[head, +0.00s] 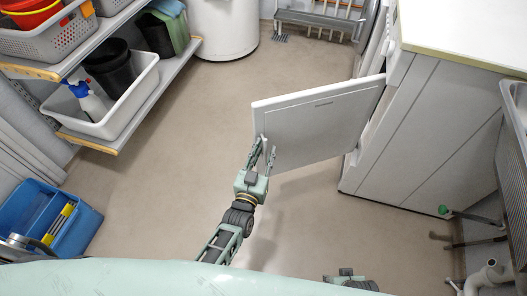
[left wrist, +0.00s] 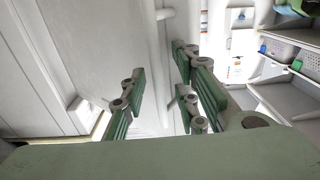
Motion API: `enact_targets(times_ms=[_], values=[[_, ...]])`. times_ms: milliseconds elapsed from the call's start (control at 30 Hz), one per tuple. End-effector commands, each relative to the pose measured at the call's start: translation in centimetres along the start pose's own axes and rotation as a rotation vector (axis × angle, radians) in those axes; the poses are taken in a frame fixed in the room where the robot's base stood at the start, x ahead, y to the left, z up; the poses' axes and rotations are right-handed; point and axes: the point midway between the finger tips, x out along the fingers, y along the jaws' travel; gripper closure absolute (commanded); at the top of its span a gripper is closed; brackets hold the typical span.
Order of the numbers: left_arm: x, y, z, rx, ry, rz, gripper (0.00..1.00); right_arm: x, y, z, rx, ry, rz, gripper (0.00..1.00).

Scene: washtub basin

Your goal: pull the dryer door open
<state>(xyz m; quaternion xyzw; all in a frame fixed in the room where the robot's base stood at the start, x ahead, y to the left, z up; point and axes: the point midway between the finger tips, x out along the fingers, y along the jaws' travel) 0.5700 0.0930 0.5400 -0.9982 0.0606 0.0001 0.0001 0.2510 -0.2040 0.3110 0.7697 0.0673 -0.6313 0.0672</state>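The white dryer (head: 420,125) stands at the right in the head view. Its door (head: 315,120) is swung well out from the body, hinged on the right. My left gripper (head: 264,150) is at the door's free left edge, its fingers spread apart. In the left wrist view the two fingers (left wrist: 160,105) stand apart, with white surface, seemingly the door (left wrist: 105,50), between and behind them. I cannot tell whether either finger touches the door. A part of my right arm (head: 350,281) shows at the bottom edge; its fingers cannot be made out clearly.
A shelf rack with a white bin (head: 108,120) and baskets stands at the left. A blue crate (head: 50,222) is on the floor at lower left. Pipes (head: 485,275) are at lower right. The floor (head: 190,150) left of the door is clear.

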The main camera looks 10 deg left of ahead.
Motion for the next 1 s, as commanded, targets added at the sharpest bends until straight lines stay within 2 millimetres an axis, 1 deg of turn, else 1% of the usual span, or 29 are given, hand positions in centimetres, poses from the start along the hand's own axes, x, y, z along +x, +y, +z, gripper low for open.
enact_targets(times_ms=[167,300,400,500,600,700,1000], values=[[-3.2,0.0,0.2,0.0,-0.005,0.0,0.72,0.0,0.1,0.1,0.0,-0.003,0.001,0.6],[-6.3,-0.1,0.2,0.001,-0.005,-0.001,0.72,0.1,0.1,0.1,0.0,-0.003,0.002,0.6],[-8.3,-0.2,0.2,0.001,-0.005,-0.002,0.72,0.1,0.1,0.1,0.0,-0.003,0.002,0.6],[-9.9,-0.2,0.2,0.0,-0.005,-0.003,0.72,0.1,0.1,0.1,0.0,-0.004,0.002,0.6],[-11.0,-0.2,0.2,0.0,-0.004,-0.003,0.72,0.1,0.1,0.2,0.0,-0.004,0.002,0.6],[-11.5,-0.3,0.1,0.001,-0.003,-0.004,0.72,0.1,0.1,0.2,0.0,-0.004,0.002,0.6],[-11.7,-0.3,0.1,0.001,-0.003,-0.004,0.72,0.1,0.1,0.2,0.0,-0.004,0.002,0.6]])
